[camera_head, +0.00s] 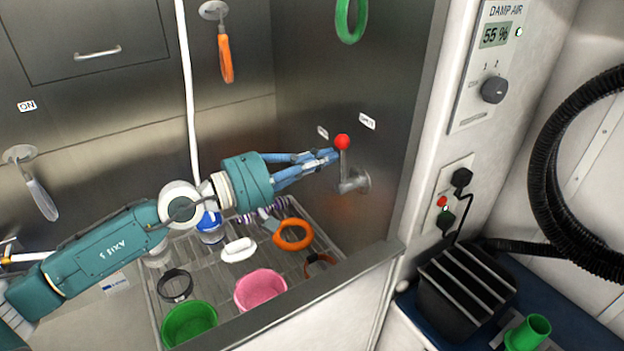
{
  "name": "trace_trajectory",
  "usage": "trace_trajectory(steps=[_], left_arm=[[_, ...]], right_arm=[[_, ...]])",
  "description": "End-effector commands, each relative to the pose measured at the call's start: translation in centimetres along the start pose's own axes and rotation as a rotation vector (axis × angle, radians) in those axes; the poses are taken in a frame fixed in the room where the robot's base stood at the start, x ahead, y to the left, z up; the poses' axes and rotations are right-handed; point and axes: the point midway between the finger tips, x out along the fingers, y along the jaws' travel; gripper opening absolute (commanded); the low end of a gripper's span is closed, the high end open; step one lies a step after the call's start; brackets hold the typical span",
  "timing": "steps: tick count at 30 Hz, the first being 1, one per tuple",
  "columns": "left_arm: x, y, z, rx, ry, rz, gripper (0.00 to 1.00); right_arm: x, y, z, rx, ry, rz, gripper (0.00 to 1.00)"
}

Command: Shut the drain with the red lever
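The lever (344,165) has a red ball knob (342,142) on a short metal stem. It stands roughly upright from a metal pivot on the right steel wall of the tub. My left gripper (333,156) reaches in from the left, with its blue fingers drawn together at the tips. The fingertips are right at the lever's stem, just below the knob. I cannot tell if they touch it. Small labels (367,121) sit on the wall on both sides of the knob; their text is too small to read. The drain itself is not clearly visible. My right gripper is not in view.
The tub's grated floor (318,247) holds a pink bowl (261,290), a green bowl (189,323), an orange ring (293,234), a white oval item (239,249) and collars. A white hose (188,90) hangs behind my arm. The tub's front rim (330,283) runs below the lever.

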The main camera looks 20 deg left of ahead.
Motion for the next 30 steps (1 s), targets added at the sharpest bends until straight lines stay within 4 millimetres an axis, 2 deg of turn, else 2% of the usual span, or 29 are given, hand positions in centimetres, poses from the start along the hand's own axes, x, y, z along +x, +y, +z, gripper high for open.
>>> trace_trajectory(steps=[19, 30], left_arm=[[-0.2, -0.2, 0.1, 0.002, -0.001, -0.005, 0.00], [-3.9, -0.3, 0.0, -0.001, 0.001, -0.004, 0.00]], right_arm=[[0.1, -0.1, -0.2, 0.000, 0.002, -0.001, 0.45], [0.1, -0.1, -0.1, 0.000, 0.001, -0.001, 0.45]])
